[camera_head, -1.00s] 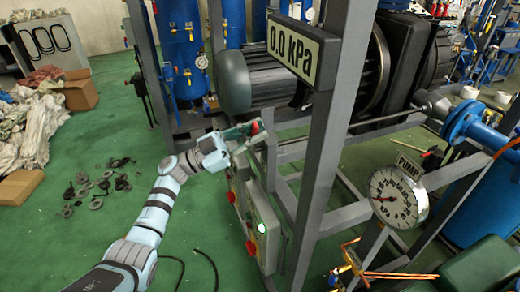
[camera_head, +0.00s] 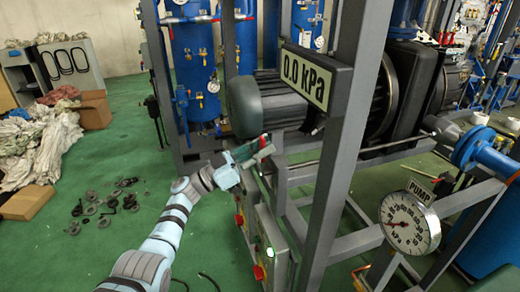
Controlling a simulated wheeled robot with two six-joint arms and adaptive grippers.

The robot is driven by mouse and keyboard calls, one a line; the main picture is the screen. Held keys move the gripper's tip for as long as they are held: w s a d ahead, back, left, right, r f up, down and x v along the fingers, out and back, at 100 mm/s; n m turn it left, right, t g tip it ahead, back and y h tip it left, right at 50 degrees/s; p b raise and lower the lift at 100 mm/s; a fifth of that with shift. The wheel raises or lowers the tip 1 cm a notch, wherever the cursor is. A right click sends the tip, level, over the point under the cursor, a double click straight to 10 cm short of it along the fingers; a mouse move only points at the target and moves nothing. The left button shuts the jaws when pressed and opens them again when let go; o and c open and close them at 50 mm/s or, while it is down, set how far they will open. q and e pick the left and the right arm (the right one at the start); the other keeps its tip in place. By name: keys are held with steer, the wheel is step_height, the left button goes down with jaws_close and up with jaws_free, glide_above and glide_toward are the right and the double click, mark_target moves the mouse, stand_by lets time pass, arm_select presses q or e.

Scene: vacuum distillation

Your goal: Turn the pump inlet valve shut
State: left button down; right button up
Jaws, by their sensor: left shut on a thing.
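My left gripper (camera_head: 252,150) is above the top of the control box, next to the grey frame. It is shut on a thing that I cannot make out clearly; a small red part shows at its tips. The gauge marked PUMP (camera_head: 410,222) stands at the right. Blue pipework with a flange (camera_head: 470,146) runs in at the right edge. I cannot pick out the pump inlet valve for certain. My right gripper is not in view.
The control box (camera_head: 262,230) has red knobs and a lit lamp. A grey post (camera_head: 340,150) carries a display (camera_head: 305,75) reading 0.0 kPa. A motor (camera_head: 265,103) stands behind. Loose dark rings (camera_head: 95,208) lie on the green floor at left, with open floor around them.

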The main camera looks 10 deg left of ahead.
arm_select(q)
steer(key=c, duration=1.5)
jaws_free()
steer(key=shift+f, duration=0.1)
steer(key=v, duration=1.2)
